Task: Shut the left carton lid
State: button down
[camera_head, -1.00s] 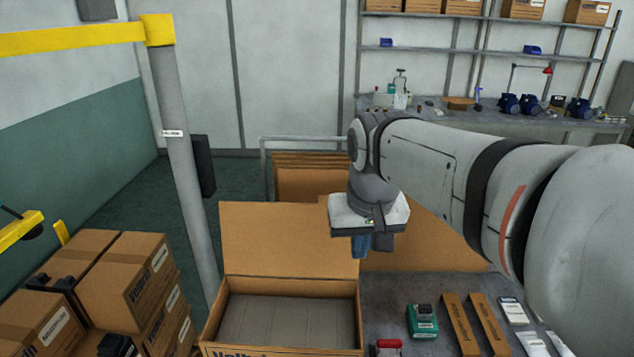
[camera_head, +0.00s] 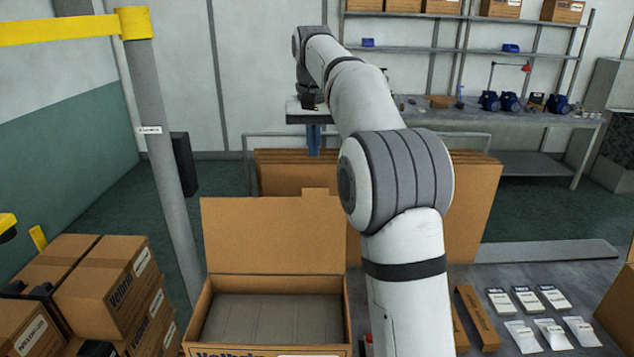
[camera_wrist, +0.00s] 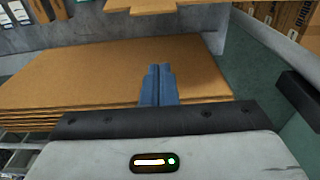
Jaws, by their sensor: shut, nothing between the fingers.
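The left carton (camera_head: 213,303) stands open on the bench in the head view, its grey inside showing and its front edge cut off by the frame. Its lid (camera_head: 270,235) stands upright at the back, with a small tab on its top edge. My gripper (camera_head: 314,154) is behind and above the lid, clear of it, pointing down. Its blue fingers are together and empty, and they also show in the wrist view (camera_wrist: 158,70). A brown cardboard edge with a tab at the top of the wrist view looks like the lid (camera_wrist: 190,6).
Flat cardboard sheets (camera_head: 470,195) stand behind the bench, below my gripper. A grey post (camera_head: 160,170) and stacked boxes (camera_head: 105,285) are at left. Several packets (camera_head: 525,300) and a long brown box (camera_head: 474,318) lie right of the carton. Another carton (camera_head: 622,305) shows at the right edge.

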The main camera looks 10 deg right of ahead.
jog(key=s+f, duration=0.3)
jog(key=f, duration=0.4)
jog(key=shift+a+f, duration=0.25)
jog(key=shift+a, duration=0.05)
jog(key=shift+s, duration=0.1)
